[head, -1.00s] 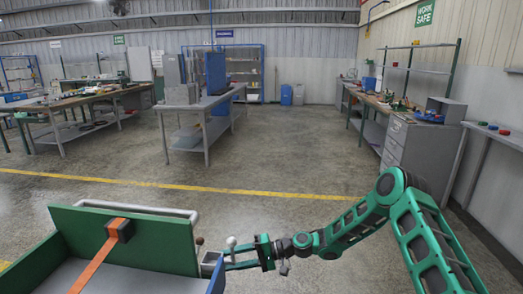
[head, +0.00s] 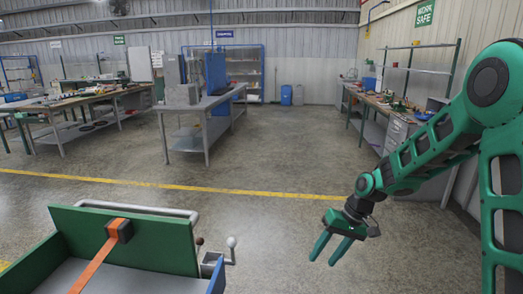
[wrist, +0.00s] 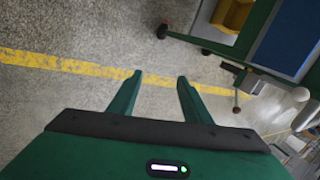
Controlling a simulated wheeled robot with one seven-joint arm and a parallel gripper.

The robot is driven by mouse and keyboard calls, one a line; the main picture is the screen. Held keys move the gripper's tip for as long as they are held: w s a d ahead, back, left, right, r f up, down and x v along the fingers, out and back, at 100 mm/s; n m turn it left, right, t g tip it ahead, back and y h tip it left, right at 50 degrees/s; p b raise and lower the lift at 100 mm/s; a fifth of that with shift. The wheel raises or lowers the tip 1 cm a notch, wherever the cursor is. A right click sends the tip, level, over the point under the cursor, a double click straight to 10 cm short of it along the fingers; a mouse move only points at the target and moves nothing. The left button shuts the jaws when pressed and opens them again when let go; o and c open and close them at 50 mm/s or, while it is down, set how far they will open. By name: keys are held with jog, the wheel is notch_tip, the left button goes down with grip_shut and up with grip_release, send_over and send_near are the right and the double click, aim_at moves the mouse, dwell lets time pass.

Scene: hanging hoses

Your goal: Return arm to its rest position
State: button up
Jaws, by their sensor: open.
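My green arm comes in from the right in the head view and bends down towards the middle. My gripper (head: 325,252) hangs over bare concrete floor, to the right of a green cart, with its fingers apart and nothing between them. In the wrist view my gripper (wrist: 158,80) also shows two spread fingers with only floor and the yellow line behind them.
The green cart (head: 150,238) with an orange strap (head: 98,262) stands at the lower left. A ball-ended lever (head: 232,243) sticks out at its right side. A grey workbench (head: 212,103) stands further back, and a bench (head: 378,103) lines the right wall. The middle floor is clear.

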jog(key=s+d+r+m+h, duration=0.2)
jog(key=s+d+r, duration=0.3)
jog(key=s+d, duration=0.25)
jog(key=s+d+r+m+h, duration=0.1)
jog(key=s+d+r+h, duration=0.1)
jog(key=s+d+r, duration=0.5)
jog(key=s+d+m, duration=0.2)
jog(key=s+d, duration=0.1)
jog(key=s, duration=0.6)
jog(key=s+d+r+m, duration=0.1)
jog(key=s+d, duration=0.3)
jog(key=s, duration=0.4)
jog(key=shift+s+r+m, duration=0.25)
jog(key=shift+s+m, duration=0.15)
jog(key=shift+m, duration=0.2)
jog(key=c, duration=0.3)
jog(key=shift+a, duration=0.1)
